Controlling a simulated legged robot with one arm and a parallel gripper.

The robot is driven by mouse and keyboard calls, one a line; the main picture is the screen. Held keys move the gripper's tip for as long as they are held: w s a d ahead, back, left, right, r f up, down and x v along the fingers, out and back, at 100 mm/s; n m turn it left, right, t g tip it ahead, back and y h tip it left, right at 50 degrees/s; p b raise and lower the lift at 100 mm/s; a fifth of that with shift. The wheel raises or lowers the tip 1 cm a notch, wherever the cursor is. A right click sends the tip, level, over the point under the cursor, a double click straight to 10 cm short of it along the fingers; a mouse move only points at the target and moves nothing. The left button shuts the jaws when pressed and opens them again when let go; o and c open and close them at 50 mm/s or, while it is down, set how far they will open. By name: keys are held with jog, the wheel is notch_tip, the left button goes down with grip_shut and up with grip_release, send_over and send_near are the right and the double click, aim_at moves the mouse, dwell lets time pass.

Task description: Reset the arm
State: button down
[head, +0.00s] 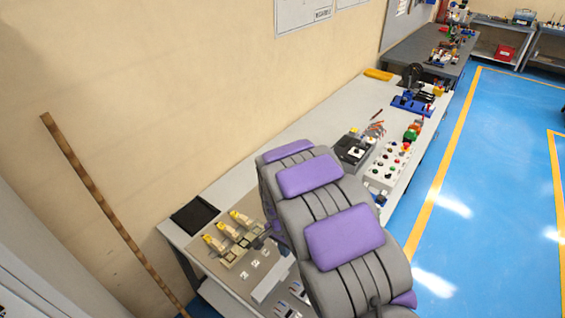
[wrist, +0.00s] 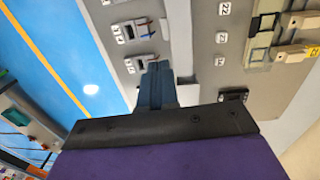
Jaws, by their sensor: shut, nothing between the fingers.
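My gripper (wrist: 158,68) shows in the wrist view as two blue-grey fingers pressed together with nothing between them. It points over a grey board with small switch-like devices (wrist: 138,62) and number labels (wrist: 222,8). The fingertips appear close to the devices, but I cannot tell the gap. In the head view my grey arm with purple pads (head: 344,237) reaches over the near part of the bench and hides much of it. The gripper's fingers are not clear there.
The long white bench (head: 310,118) runs along the wall. It holds yellow-topped beige devices (head: 228,236), a black tray (head: 194,215), a button panel (head: 389,164) and a blue tool (head: 412,104). A wooden stick (head: 100,196) appears at left. Blue floor (head: 500,160) is clear at right.

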jog(key=s+d+r+n+b, duration=0.3)
jog(key=s+d+r, duration=0.6)
jog(key=s+r, duration=0.45)
jog(key=s+d+r+n+b, duration=0.1)
jog(key=s+n, duration=0.1)
jog(key=s, duration=0.7)
jog(key=s+d+r+n+g+b, duration=0.1)
jog(key=s+d+n+b, duration=0.1)
jog(key=s, duration=0.8)
jog(key=shift+r+n+y, duration=0.3)
jog(key=shift+d, duration=0.1)
dwell(2.8)
